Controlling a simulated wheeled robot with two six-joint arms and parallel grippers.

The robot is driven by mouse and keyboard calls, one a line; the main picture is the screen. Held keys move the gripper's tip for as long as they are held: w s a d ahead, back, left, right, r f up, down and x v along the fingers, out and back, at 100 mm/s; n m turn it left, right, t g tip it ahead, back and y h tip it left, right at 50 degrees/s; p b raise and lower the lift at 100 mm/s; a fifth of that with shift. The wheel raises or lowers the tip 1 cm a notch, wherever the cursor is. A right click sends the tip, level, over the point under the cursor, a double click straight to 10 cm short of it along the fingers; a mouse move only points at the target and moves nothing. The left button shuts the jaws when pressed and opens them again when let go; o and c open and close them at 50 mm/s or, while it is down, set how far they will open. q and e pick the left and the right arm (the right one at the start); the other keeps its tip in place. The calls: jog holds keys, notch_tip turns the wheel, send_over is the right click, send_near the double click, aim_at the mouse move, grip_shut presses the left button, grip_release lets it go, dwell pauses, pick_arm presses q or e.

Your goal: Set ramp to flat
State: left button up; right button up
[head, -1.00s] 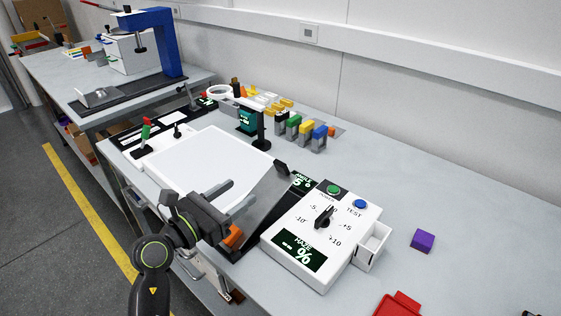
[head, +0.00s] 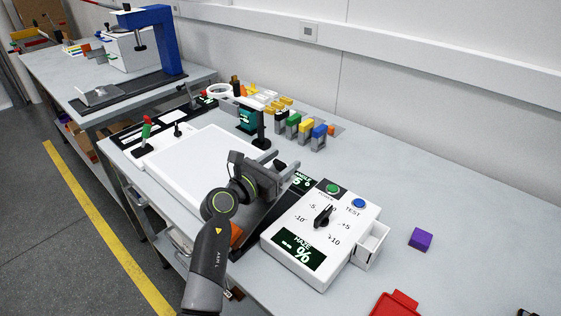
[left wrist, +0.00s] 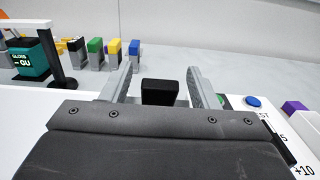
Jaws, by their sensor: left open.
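The ramp (head: 262,222) is a dark plate on a black base, left of the white control box; my left gripper and arm hide most of it. A black block-like tab (head: 281,163) stands at its upper end. My left gripper (head: 293,165) is open over that end. In the left wrist view the same tab (left wrist: 160,92) shows between the two fingers (left wrist: 161,85), with visible gaps on both sides. An angle display (head: 302,181) beside the ramp appears to read 5. An orange part (head: 237,234) shows by the ramp's lower end.
The white control box (head: 318,243) has a black knob (head: 323,215), a green button (head: 333,188) and a blue button (head: 358,203). A white light panel (head: 190,165) lies left. Several coloured blocks stand behind. A purple cube (head: 420,238) and red tray (head: 398,304) are right.

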aim_at(280, 170)
pick_arm(q)
grip_shut()
jog(key=shift+w+d+p, duration=0.1)
jog(key=shift+p, duration=0.2)
jog(key=f+p, duration=0.1)
jog(key=w+d+f+g+y+p, duration=0.1)
jog(key=p, duration=0.1)
jog(key=shift+f, duration=0.35)
jog(key=f+p, duration=0.1)
jog(key=f+g+y, duration=0.1)
jog(key=f, duration=0.1)
jog(key=w+d+f+g+y+p, duration=0.1)
jog(key=shift+f+p, duration=0.3)
jog(key=shift+f, duration=0.35)
